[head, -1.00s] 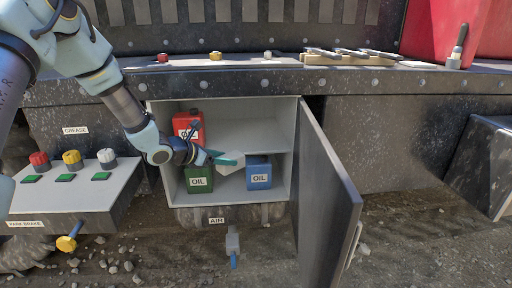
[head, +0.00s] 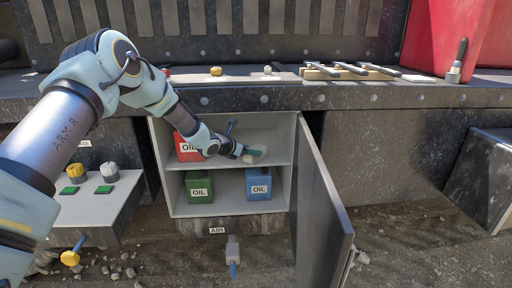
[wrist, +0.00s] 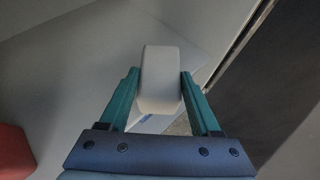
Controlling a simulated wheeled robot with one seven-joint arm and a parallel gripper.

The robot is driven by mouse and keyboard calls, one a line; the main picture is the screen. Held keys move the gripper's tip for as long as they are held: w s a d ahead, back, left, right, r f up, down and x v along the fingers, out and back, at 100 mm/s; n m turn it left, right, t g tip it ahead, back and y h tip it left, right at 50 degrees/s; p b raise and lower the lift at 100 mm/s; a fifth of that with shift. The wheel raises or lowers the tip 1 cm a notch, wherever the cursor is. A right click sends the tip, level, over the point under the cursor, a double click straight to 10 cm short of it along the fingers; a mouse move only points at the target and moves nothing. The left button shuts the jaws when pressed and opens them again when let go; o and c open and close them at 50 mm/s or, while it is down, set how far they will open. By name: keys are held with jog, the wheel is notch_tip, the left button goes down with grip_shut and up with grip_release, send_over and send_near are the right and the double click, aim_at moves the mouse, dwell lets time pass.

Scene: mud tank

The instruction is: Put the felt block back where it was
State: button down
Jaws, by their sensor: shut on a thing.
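The felt block is a pale grey-white block (wrist: 160,78). In the wrist view it sits between the two teal fingers of my gripper (wrist: 160,92), which is shut on it. In the head view my gripper (head: 252,154) reaches into the open cabinet (head: 165,190), with the block (head: 259,151) at its tip. They are at the upper shelf's level, right of the red can. I cannot tell whether the block touches the shelf (head: 232,167).
A red oil can (head: 186,151) stands on the upper shelf, partly behind my arm. A green can (head: 200,188) and a blue can (head: 259,184) stand on the lower floor. The cabinet door (head: 322,205) hangs open at the right. The upper shelf's right part looks clear.

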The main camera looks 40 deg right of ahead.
aim_at(255, 147)
jog(key=d+p, duration=0.1)
jog(key=d, duration=0.2)
jog(key=shift+w+d+r, duration=0.1)
jog(key=shift+w+r, duration=0.05)
jog(key=shift+d+f+p, duration=0.15)
jog(key=shift+f+p, duration=0.2)
jog(key=shift+p, duration=0.1)
jog(key=shift+f, duration=0.55)
jog(key=shift+f, duration=0.15)
jog(key=shift+c, duration=0.5)
grip_release()
jog(key=shift+r, duration=0.3)
jog(key=b+v, duration=0.3)
jog(key=v, duration=0.9)
